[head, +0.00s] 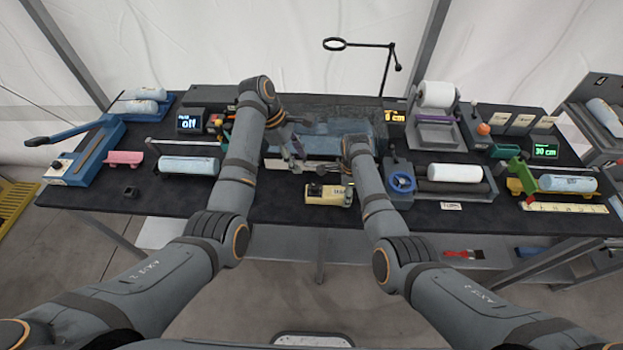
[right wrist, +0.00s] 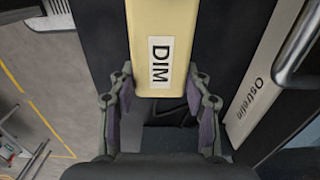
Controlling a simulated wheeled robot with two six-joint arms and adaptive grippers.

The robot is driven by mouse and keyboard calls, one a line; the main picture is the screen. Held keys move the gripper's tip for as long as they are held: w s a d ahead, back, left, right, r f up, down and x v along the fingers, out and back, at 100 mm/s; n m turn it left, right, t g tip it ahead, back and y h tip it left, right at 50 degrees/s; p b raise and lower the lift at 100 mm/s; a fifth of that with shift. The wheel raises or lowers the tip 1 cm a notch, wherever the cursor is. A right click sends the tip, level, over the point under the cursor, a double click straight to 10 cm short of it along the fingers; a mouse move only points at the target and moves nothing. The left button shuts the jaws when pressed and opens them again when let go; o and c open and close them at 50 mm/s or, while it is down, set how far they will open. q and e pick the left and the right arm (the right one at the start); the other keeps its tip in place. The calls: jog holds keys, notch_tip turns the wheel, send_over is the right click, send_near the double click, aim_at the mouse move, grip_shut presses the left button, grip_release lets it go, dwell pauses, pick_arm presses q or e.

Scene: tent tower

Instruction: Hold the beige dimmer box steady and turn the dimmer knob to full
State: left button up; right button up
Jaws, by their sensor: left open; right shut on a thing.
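The beige dimmer box (head: 328,195) lies near the front edge of the dark table in the head view. A dark part shows on its top at the left; I cannot make out the knob or its setting. In the right wrist view the box's end, labelled DIM (right wrist: 160,30), sits between the fingers of my right gripper (right wrist: 161,82), which is shut on it. In the head view my right forearm hides most of that gripper. My left gripper (head: 290,160) is open, behind and to the left of the box, apart from it.
A blue handwheel (head: 402,182) stands just right of my right arm. A white roll (head: 455,173) lies beyond it. A bottle-like cylinder (head: 188,166) lies left of my left arm. Table in front of the left arm is mostly clear.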

aim_at(315, 186)
pick_arm(q)
jog(key=x, duration=1.2)
grip_shut()
